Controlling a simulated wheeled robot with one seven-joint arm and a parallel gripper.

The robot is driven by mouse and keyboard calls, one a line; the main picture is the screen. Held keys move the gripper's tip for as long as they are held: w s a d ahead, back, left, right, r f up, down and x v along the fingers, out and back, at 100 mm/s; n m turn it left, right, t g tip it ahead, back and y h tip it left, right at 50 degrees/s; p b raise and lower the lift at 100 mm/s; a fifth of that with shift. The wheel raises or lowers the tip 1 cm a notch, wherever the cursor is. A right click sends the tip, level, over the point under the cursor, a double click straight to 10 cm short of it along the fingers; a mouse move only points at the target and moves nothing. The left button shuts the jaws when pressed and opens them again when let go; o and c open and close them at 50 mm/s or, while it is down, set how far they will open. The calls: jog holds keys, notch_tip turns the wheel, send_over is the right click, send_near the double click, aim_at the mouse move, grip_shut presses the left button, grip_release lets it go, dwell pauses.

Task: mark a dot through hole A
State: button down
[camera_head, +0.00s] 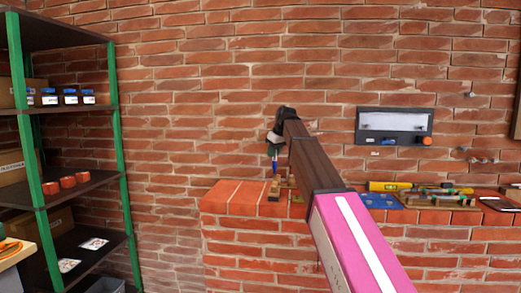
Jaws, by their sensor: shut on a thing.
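My gripper (274,150) is at the end of my arm, in front of the brick wall and above the left part of the brick ledge. It is shut on a thin blue marker (275,167) that hangs roughly upright, tip down. Small wooden pieces (273,191) stand on the ledge just below the marker, partly hidden by my arm. I cannot tell whether the marker touches them. Hole A cannot be made out in this view.
A brick ledge (240,197) runs along the wall. A dark panel with a pale face (395,122) hangs at right. A yellow level (390,186), a blue mat (380,201) and tools lie on the ledge's right part. A green-framed shelf (118,150) stands at left.

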jog(key=s+d+f, duration=0.3)
jog(key=s+d, duration=0.3)
jog(key=d, duration=0.4)
jog(key=shift+w+a+f, duration=0.1)
jog(key=shift+w+f, duration=0.05)
jog(key=shift+f, duration=1.15)
jog(key=shift+w+f, duration=0.1)
jog(key=shift+f, duration=1.15)
jog(key=shift+f, duration=0.8)
dwell(0.4)
notch_tip(320, 180, up, 6)
dwell(1.2)
dwell(0.3)
